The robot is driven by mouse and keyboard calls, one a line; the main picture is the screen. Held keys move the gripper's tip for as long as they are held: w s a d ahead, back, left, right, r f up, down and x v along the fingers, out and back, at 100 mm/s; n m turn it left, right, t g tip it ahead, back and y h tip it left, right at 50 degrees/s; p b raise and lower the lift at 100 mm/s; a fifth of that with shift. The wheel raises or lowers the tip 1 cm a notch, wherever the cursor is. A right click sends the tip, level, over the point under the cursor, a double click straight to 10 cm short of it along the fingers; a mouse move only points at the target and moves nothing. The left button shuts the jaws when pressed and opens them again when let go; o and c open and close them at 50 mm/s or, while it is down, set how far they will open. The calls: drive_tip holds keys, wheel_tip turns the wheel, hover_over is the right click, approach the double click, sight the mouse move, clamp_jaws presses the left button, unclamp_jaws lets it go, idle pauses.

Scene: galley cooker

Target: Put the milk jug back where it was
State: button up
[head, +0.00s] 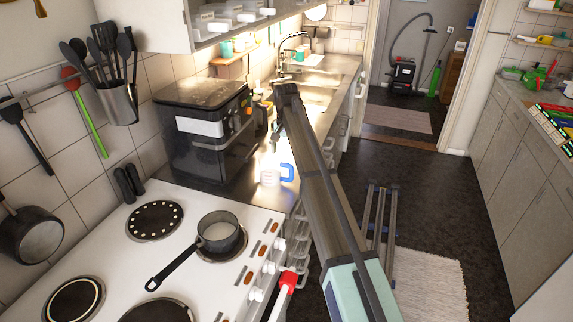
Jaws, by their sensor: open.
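The milk jug (269,176) is a small pale vessel with a blue handle on its right side. It appears to stand on the dark counter (236,184) between the cooker and the sink, just right of the black oven-like appliance. My arm reaches over the counter from the lower right. My gripper (276,132) is above and slightly behind the jug in the picture, open and apart from it. Its fingers are small and partly hidden by the arm and lost in glare.
A saucepan (219,234) with whitish contents sits on the white cooker (110,253), its handle toward the front left. The black appliance (205,130) stands left of the jug. The sink (312,78) lies behind.

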wheel_tip(320, 180, up, 6)
drive_tip(key=b, duration=0.1)
drive_tip(key=shift+r, duration=0.15)
idle(1.3)
